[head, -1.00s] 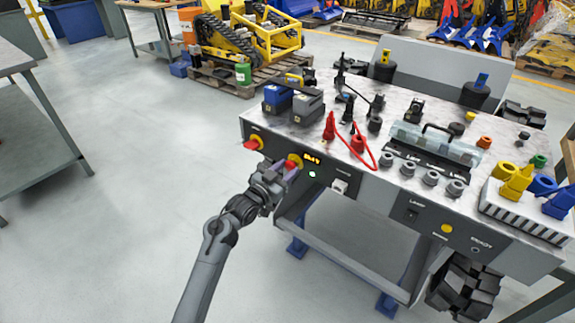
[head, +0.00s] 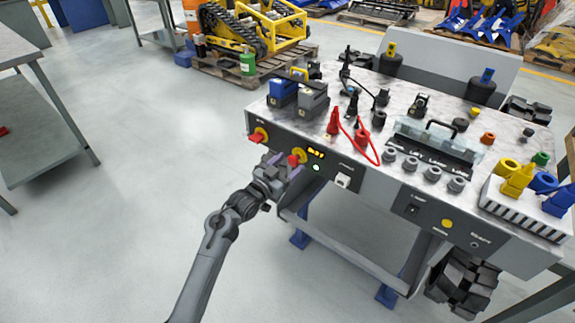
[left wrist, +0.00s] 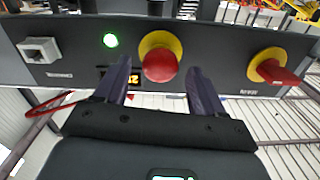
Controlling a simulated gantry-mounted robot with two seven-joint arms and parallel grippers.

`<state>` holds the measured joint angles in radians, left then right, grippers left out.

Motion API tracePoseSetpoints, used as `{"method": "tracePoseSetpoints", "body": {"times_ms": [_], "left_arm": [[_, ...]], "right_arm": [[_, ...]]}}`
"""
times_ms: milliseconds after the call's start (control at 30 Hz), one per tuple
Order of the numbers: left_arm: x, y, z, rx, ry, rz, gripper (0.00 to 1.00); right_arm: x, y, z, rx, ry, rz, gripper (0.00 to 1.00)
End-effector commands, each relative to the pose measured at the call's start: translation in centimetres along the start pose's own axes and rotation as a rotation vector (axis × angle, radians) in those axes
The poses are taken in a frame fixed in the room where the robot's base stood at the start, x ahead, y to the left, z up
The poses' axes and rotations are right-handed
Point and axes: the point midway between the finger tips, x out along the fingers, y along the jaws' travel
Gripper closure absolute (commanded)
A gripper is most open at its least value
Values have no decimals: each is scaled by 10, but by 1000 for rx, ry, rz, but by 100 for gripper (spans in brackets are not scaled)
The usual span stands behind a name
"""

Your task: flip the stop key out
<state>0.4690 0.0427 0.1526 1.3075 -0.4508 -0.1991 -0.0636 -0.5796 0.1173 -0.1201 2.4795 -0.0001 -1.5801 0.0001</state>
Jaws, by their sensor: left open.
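Two red controls on yellow rings sit on the dark front panel. One red knob (head: 298,157) is beside the orange display; in the left wrist view it is a round red head (left wrist: 160,66). The other is an elongated red key-like handle (head: 254,132), farther left; it also shows in the left wrist view (left wrist: 278,73), standing at a slant. Their labels are too small to read surely. My left gripper (head: 283,166) is open and empty, its purple-grey fingers on either side of the round knob, seemingly short of it. My right gripper is out of view.
A green light (head: 316,168), an orange display (head: 316,153) and a white switch (head: 343,180) sit to the right on the panel. Grey-blue boxes (head: 312,98) and a red cable (head: 362,140) lie on the bench top. The floor to the left is clear.

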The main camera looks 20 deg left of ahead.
Motion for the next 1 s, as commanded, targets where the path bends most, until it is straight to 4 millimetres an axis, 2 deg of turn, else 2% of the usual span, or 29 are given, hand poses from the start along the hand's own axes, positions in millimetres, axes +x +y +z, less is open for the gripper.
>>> {"method": "tracePoseSetpoints", "body": {"times_ms": [167, 600, 800, 1000], "left_arm": [[-19, -1, -2, 0, -3, -1, 31], [-89, -1, -2, 1, -3, -1, 31], [-104, -1, -1, 2, -1, -1, 31], [-107, -1, 0, 1, 0, -1, 31]], "right_arm": [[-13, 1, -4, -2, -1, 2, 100], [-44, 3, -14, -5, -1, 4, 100], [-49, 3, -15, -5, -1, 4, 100], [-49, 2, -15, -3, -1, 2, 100]]}}
